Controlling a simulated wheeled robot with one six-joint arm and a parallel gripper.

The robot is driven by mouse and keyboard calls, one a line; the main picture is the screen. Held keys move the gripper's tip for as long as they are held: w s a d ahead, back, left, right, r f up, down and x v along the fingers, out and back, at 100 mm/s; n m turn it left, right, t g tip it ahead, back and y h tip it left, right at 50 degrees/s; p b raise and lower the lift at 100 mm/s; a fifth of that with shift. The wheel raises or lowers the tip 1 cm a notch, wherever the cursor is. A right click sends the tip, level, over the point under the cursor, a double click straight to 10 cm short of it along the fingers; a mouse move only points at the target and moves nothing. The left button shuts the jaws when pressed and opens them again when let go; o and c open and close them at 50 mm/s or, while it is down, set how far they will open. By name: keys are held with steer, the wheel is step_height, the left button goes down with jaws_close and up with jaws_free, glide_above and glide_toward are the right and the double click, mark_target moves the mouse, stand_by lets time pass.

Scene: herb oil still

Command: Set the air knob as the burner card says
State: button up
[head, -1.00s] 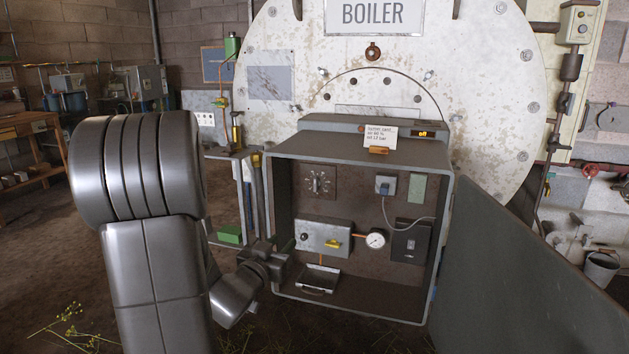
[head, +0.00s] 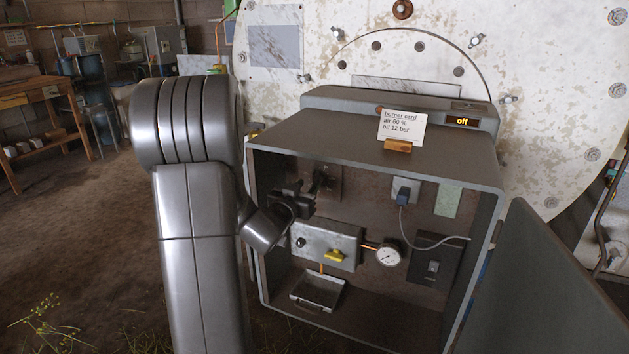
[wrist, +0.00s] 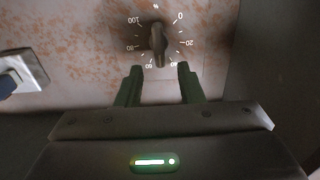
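The burner card (head: 402,128) stands on top of the cabinet and reads "air 60 %, oil 12 bar". The air knob (wrist: 157,42) is dark and elongated, on a rust-flecked plate with a percent scale from 0 to 100. It stands upright in the wrist view, its lower end between the 40 and 60 marks; which end is the pointer is unclear. My gripper (wrist: 160,68) is open, its two fingers apart just below the knob, empty.
The open cabinet (head: 255,210) has side walls close to my arm. Below the dial are a grey box with a yellow lever (head: 336,255), a gauge (head: 388,256) and a tray (head: 317,290). A plug with a cable (head: 403,192) is right of the dial. The display (head: 462,121) reads "off".

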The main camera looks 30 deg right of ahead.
mark_target(316, 180)
steer(key=x, duration=0.5)
steer(key=shift+w+d, duration=0.1)
jaws_close()
steer(key=shift+s+d+f+m+b, duration=0.1)
steer(key=shift+s+m+b, duration=0.05)
steer(key=shift+m+b, duration=1.15)
steer(key=shift+s+d+m+b, duration=0.1)
steer(key=shift+m+b, duration=0.95)
steer(key=shift+m, duration=0.35)
jaws_free()
